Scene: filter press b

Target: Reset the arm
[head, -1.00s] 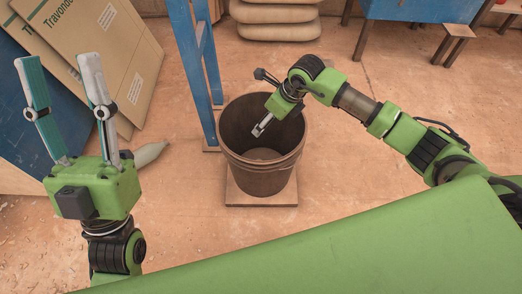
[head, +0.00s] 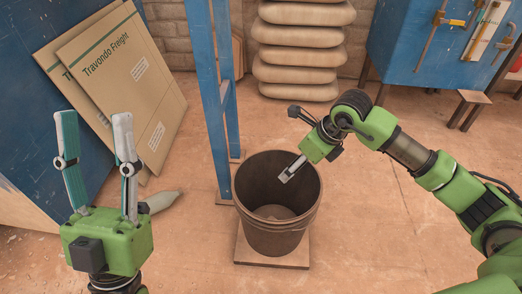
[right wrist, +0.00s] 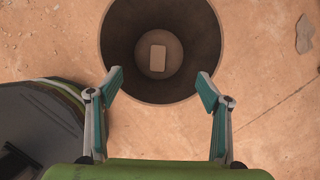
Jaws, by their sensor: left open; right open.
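My left gripper (head: 94,117) is at the left in the head view, pointing up, its two teal-lined fingers spread apart and empty. My right gripper (head: 288,172) points down over the rim of a dark brown bucket (head: 268,240) in the head view. In the right wrist view my right gripper (right wrist: 160,82) has its fingers wide apart with nothing between them. The bucket's open mouth (right wrist: 118,62) lies beyond the fingertips there. A small pale block (right wrist: 157,58) rests on the bucket floor.
The bucket stands on a wooden board (head: 300,260) beside a blue frame post (head: 207,100). Flat Travondo Freight cartons (head: 105,75) lean at the left. Stacked pale sacks (head: 300,50) and a blue cabinet (head: 430,50) stand behind. The floor at right is mostly clear.

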